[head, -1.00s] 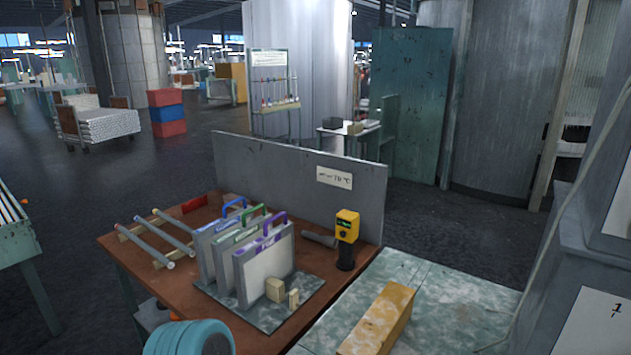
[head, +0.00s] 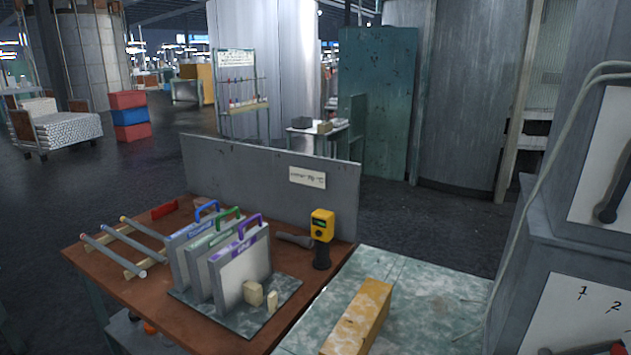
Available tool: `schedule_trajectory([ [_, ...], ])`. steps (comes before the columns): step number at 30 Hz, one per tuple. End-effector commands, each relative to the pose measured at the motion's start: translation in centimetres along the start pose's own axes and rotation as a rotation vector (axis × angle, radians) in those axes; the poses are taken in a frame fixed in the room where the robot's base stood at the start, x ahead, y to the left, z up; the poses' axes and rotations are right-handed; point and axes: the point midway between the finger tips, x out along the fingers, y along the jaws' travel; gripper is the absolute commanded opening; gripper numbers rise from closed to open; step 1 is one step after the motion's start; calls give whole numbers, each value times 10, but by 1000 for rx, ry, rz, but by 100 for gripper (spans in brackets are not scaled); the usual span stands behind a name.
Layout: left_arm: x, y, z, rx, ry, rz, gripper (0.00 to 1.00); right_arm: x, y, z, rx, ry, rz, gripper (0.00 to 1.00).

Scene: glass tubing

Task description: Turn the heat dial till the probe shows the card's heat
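The card (head: 307,177) is a pale label on the grey upright board; it ends in °C, but its number is too small to read surely. The probe (head: 322,225) is a yellow handheld device with a small dark screen showing unreadable green marks. It stands upright on a black base at the right end of the brown bench. At the lower right, a white dial plate (head: 575,310) on a grey cabinet shows the numbers 1 and 2. The heat dial itself is mostly below the picture; only a reddish edge shows there. Neither gripper is in view.
Grey plates with coloured handles (head: 240,265) stand in a rack on the brown bench (head: 120,270). Glass tubes (head: 115,250) lie left of them. A yellow block (head: 358,318) lies on the mottled green table (head: 440,285). A dark lever (head: 608,210) sits on the cabinet's upper panel.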

Motion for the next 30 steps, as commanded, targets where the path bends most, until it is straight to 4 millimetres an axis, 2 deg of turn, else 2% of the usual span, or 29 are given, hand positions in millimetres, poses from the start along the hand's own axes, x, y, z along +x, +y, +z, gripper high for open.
schedule_trajectory([
  [10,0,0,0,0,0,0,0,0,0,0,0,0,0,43],
  [12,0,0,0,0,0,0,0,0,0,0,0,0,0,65],
  [13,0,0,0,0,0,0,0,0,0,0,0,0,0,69],
  [17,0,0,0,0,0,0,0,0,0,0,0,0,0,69],
  [18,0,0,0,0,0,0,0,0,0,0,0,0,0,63],
  [20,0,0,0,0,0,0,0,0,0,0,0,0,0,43],
  [30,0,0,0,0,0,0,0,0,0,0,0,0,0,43],
])
